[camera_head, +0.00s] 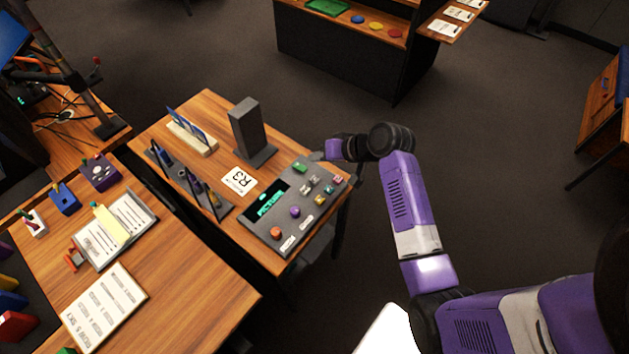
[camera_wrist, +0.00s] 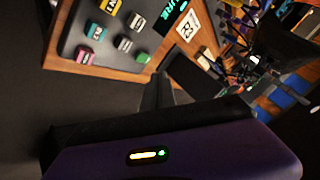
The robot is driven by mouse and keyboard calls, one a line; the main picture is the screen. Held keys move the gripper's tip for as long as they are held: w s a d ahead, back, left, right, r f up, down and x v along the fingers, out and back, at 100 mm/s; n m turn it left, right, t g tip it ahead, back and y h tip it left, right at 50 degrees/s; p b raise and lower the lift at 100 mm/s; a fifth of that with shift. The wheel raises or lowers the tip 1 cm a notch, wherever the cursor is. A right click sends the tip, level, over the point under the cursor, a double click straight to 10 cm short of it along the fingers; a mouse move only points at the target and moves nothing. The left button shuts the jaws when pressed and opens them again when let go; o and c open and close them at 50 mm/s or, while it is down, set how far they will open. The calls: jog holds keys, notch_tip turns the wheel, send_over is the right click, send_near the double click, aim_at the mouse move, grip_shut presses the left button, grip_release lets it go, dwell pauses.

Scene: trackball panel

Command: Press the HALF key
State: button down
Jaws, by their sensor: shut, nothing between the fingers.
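The dark grey panel (camera_head: 262,225) lies on a wooden table. It carries a lit display (camera_head: 271,203) reading "PICTURE", an orange knob (camera_head: 277,232), a purple ball (camera_head: 295,211) and several small coloured keys. A green key (camera_head: 300,167), a pink key (camera_head: 338,181) and a yellow key (camera_head: 320,200) show. In the wrist view, a pink key (camera_wrist: 85,55), a teal key (camera_wrist: 94,31) and a green key (camera_wrist: 142,57) show at upper left. The key lettering is too small to read, so I cannot tell which is HALF. My gripper (camera_head: 318,156) is shut and empty, beside the panel's far right edge.
Racks with blue pieces (camera_head: 190,137) are farther left. Another table with a clipboard (camera_head: 117,230) is at lower left. Open floor lies right of the panel.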

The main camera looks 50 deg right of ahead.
jog(key=b, duration=0.4)
send_over(317, 181)
notch_tip(317, 181, down, 5)
jog(key=shift+f, duration=0.1)
jog(key=shift+f+b, duration=0.7)
jog(key=shift+f, duration=0.25)
dwell(0.9)
jog(key=shift+f, duration=0.4)
jog(key=shift+f+b, duration=0.35)
jog(key=shift+f, duration=0.15)
dwell(0.6)
jog(key=shift+r, duration=0.1)
jog(key=shift+r+p, duration=0.8)
jog(key=shift+p, duration=0.1)
jog(key=shift+r, duration=0.1)
